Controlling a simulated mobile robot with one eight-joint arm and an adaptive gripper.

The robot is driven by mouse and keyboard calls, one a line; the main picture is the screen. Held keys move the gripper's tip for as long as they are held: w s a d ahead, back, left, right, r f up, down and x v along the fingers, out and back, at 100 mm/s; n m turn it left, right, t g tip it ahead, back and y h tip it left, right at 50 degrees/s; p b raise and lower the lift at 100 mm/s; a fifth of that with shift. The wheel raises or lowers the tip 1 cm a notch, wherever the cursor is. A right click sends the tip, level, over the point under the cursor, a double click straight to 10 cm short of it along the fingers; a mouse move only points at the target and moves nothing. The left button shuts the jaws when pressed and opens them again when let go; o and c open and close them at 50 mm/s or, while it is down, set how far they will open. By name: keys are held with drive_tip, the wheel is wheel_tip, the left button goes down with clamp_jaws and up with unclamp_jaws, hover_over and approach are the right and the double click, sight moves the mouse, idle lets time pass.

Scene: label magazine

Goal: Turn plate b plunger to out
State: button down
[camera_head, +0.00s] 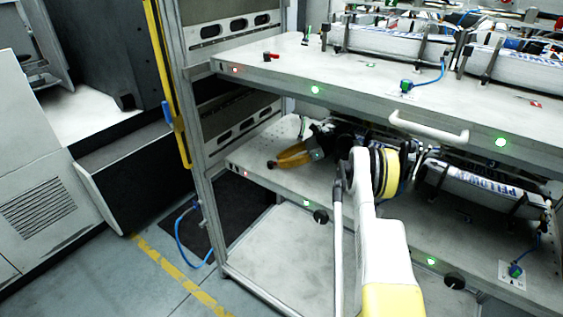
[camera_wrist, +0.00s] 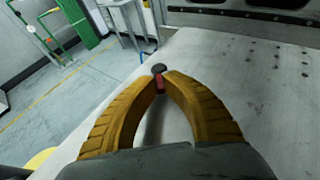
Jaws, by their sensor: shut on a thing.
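The lower plate (camera_head: 262,176) is a pale metal shelf on the rack, under a similar upper plate (camera_head: 290,75). Near its left corner is a plunger with a black knob (camera_wrist: 158,69) and a red stem; its knob also shows small in the head view (camera_head: 271,164). My gripper (camera_wrist: 160,79) has yellow ribbed fingers closed around the red stem, with the knob beyond the tips. In the head view my gripper (camera_head: 275,163) reaches in low over the lower plate from the right. The plunger's base and any plate letter cannot be made out.
The upper plate overhangs my arm and has a white handle (camera_head: 430,128) on its front edge. A red and black plunger (camera_head: 270,57) stands on it. White rolls (camera_head: 490,190) lie on the lower plate at right. The rack post (camera_head: 190,110) is at left.

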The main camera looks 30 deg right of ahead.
drive_tip(key=c, duration=1.5)
unclamp_jaws()
drive_tip(key=shift+a, duration=0.1)
